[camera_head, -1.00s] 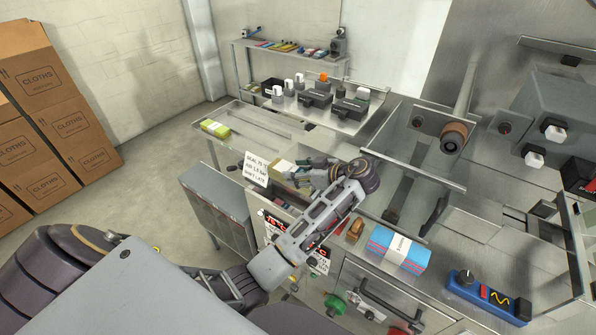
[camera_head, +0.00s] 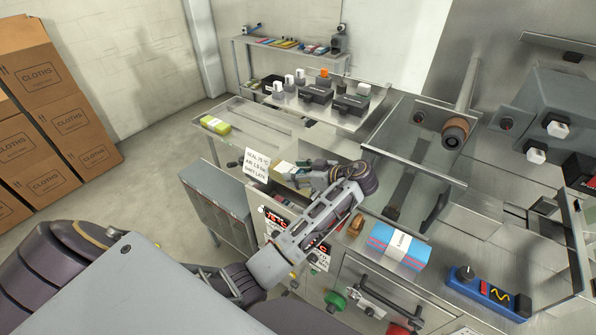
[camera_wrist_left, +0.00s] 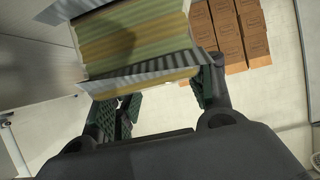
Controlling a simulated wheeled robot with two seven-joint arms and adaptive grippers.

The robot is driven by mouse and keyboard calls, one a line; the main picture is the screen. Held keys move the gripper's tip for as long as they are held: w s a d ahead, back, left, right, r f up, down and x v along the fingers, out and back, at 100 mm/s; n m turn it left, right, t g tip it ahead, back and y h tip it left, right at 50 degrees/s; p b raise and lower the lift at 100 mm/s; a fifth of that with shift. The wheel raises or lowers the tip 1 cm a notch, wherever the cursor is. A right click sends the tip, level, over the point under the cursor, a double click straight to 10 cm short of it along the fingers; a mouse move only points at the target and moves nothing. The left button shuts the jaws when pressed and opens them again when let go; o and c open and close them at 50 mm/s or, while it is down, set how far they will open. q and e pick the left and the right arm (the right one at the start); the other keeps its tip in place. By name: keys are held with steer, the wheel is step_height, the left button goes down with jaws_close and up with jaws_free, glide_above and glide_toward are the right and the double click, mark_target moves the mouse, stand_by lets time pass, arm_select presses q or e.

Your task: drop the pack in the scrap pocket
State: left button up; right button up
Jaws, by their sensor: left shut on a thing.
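My left gripper (camera_head: 303,174) is shut on a wrapped pack (camera_head: 283,168) and holds it by the machine's left end, near a white sign. In the left wrist view the pack (camera_wrist_left: 135,40) shows yellow and green stripes with crimped silver ends, beyond the fingers (camera_wrist_left: 160,105). The fingers partly hide it in the head view. A grey sectioned cabinet (camera_head: 215,195) stands below and left of the pack; I cannot tell whether it is the scrap pocket. My right gripper is not in view.
A yellow-green pack (camera_head: 215,124) lies on the far left of the conveyor table. A blue and red pack (camera_head: 400,244) lies at the machine's front. The white sign (camera_head: 262,164) stands near my gripper. Brown cartons (camera_head: 45,130) are stacked at left; the floor between is clear.

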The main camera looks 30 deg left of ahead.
arm_select(q)
steer(key=shift+f+b, duration=0.8)
steer(key=shift+f, duration=0.55)
steer(key=o, duration=1.1)
steer(key=shift+r, duration=5)
steer(key=shift+s+f, duration=0.1)
steer(key=shift+s, duration=0.05)
